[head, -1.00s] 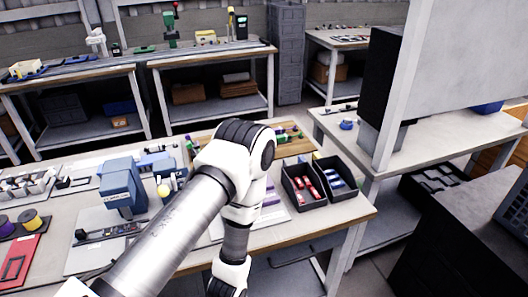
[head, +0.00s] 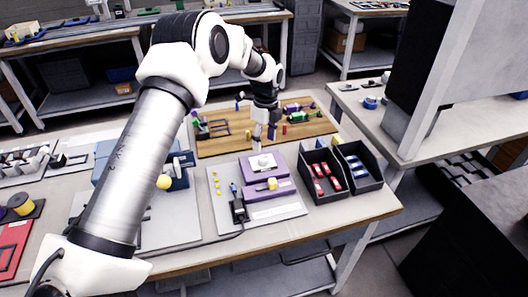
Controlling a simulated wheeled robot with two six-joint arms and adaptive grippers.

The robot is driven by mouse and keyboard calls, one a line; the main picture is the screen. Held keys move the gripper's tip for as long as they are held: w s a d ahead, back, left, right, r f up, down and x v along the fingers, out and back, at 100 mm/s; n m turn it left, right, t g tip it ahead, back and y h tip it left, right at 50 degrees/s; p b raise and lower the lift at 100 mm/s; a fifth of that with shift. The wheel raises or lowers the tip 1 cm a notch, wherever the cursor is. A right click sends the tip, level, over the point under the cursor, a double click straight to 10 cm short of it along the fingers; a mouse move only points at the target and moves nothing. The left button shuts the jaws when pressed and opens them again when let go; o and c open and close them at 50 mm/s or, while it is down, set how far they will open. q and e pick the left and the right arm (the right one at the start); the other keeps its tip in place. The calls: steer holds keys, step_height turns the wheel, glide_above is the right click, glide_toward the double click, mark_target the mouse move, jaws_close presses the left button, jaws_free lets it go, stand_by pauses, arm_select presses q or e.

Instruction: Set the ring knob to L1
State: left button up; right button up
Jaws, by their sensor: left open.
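A purple device (head: 279,187) sits on a light grey board (head: 218,212) in the middle of the workbench. A pale round knob-like part (head: 263,162) stands on its back block, and a small yellow part (head: 272,183) sits on its front block. Which part is the ring knob, and any L1 mark, are too small to tell. My left gripper (head: 264,141) points down just behind and above the pale part, open with nothing seen between its fingers. I cannot tell whether it touches anything. My right gripper is not in view.
A wooden board (head: 215,149) with small coloured parts lies behind. Two black bins (head: 327,197) with red and blue parts stand at the right. A small black device (head: 238,210) with a cable stands left of the purple device. A blue machine is partly behind my left arm.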

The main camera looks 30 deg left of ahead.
mark_target(263, 158)
arm_select(q)
steer(key=shift+w+a+f, duration=0.1)
steer(key=shift+w+a, duration=0.25)
steer(key=shift+w, duration=0.15)
steer(key=shift+s+d+f+p, duration=0.35)
steer(key=shift+s+f, duration=0.2)
steer(key=shift+s, duration=0.1)
steer(key=shift+s+d+f+p, duration=0.3)
steer(key=shift+s+f+p, duration=0.05)
steer(key=shift+s+f, duration=0.25)
steer(key=f, duration=0.2)
steer(key=w+f, duration=0.1)
steer(key=f, duration=0.1)
steer(key=shift+a, duration=0.4)
steer(key=shift+s+d+r, duration=0.1)
steer(key=shift+s+r, duration=0.05)
steer(key=shift+s, duration=0.05)
steer(key=shift+s+d+r, duration=0.1)
steer(key=shift+r, duration=0.05)
steer(key=c, duration=0.3)
jaws_close()
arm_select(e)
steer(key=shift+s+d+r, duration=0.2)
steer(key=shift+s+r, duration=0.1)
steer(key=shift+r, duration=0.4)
